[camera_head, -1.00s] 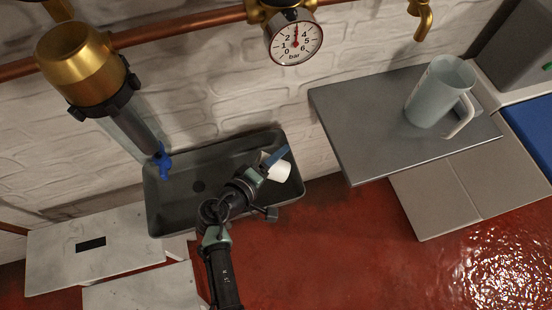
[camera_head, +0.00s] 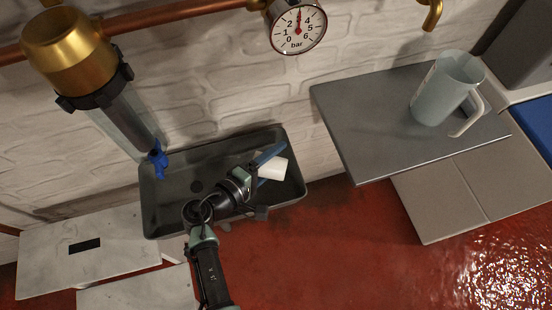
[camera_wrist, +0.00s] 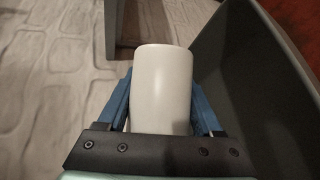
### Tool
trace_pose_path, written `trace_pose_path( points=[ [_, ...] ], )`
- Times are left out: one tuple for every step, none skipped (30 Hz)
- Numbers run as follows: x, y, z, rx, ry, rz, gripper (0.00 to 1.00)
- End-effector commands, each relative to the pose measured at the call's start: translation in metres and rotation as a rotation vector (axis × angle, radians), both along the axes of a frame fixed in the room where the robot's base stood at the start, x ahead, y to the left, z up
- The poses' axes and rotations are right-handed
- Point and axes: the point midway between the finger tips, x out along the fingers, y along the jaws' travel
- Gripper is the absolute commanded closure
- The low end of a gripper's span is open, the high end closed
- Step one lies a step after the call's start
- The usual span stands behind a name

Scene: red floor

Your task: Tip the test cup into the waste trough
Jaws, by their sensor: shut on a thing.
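The white test cup (camera_head: 272,167) is held between the blue fingers of my gripper (camera_head: 266,164). In the wrist view the cup (camera_wrist: 162,88) fills the space between both fingers (camera_wrist: 160,100). In the head view the cup lies tilted on its side over the right end of the dark grey waste trough (camera_head: 160,213). I cannot see into the cup's mouth or tell whether anything is in it. The trough has a dark drain spot and stands against the wall. My arm crosses its front rim.
A brass-topped filter housing (camera_head: 68,50) with a blue tap (camera_head: 158,158) hangs above the trough's left end. A pressure gauge (camera_head: 298,29) is on the copper pipe. A jug (camera_head: 440,90) stands on a grey shelf (camera_head: 365,130) to the right. White slabs (camera_head: 120,240) lie front left.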

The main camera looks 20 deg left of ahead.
Motion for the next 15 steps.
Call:
trace_pose_path(
  points=[
    [0.000,0.001,0.000,-0.028,-0.003,0.002,0.91],
    [0.000,0.002,0.001,-0.045,-0.003,0.001,0.91],
    [0.000,0.002,0.002,-0.067,-0.006,0.002,0.91],
    [0.000,0.003,0.003,-0.085,-0.007,0.003,0.91],
    [0.000,0.003,0.004,-0.103,-0.008,0.002,0.91],
    [0.000,0.003,0.005,-0.125,-0.010,0.001,0.91],
    [0.000,0.004,0.005,-0.141,-0.012,0.001,0.91],
    [0.000,0.004,0.005,-0.156,-0.012,0.002,0.91],
    [0.000,0.004,0.006,-0.176,-0.012,0.001,0.91],
    [0.000,0.005,0.007,-0.191,-0.014,0.001,0.91],
    [0.000,0.006,0.008,-0.206,-0.016,0.001,0.91],
    [0.000,0.006,0.009,-0.226,-0.017,0.002,0.91],
    [0.000,0.007,0.009,-0.241,-0.018,0.001,0.91],
    [0.000,0.007,0.010,-0.255,-0.020,0.001,0.91],
    [0.000,0.007,0.010,-0.275,-0.021,0.001,0.91]
  ],
)
